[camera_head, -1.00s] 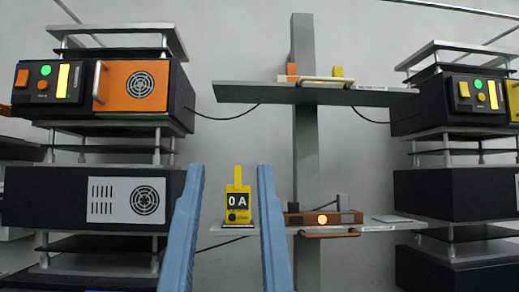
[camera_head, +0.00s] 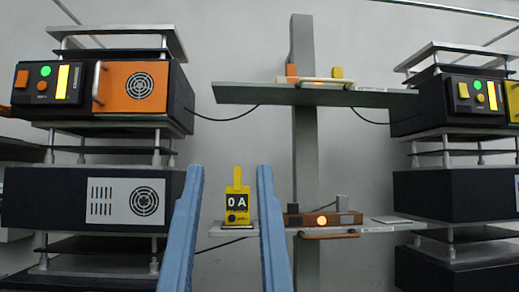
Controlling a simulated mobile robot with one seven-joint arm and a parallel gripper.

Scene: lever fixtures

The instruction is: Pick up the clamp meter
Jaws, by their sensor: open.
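The clamp meter (camera_head: 238,206) is a small yellow device with a dark display reading "0 A". It stands upright at the left end of the lower shelf (camera_head: 375,228). My gripper (camera_head: 229,170) shows as two long blue fingers, wide apart, with the clamp meter seen between them. The fingers look nearer to the camera than the meter, and no contact is visible. The gripper is open and empty. The right finger covers a part of the shelf just right of the meter.
A brown box (camera_head: 323,219) with a lit orange lamp stands on the lower shelf, right of the meter. An upper shelf (camera_head: 380,97) hangs above from a grey post (camera_head: 306,160). Racks of equipment stand at left (camera_head: 60,195) and right (camera_head: 450,192).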

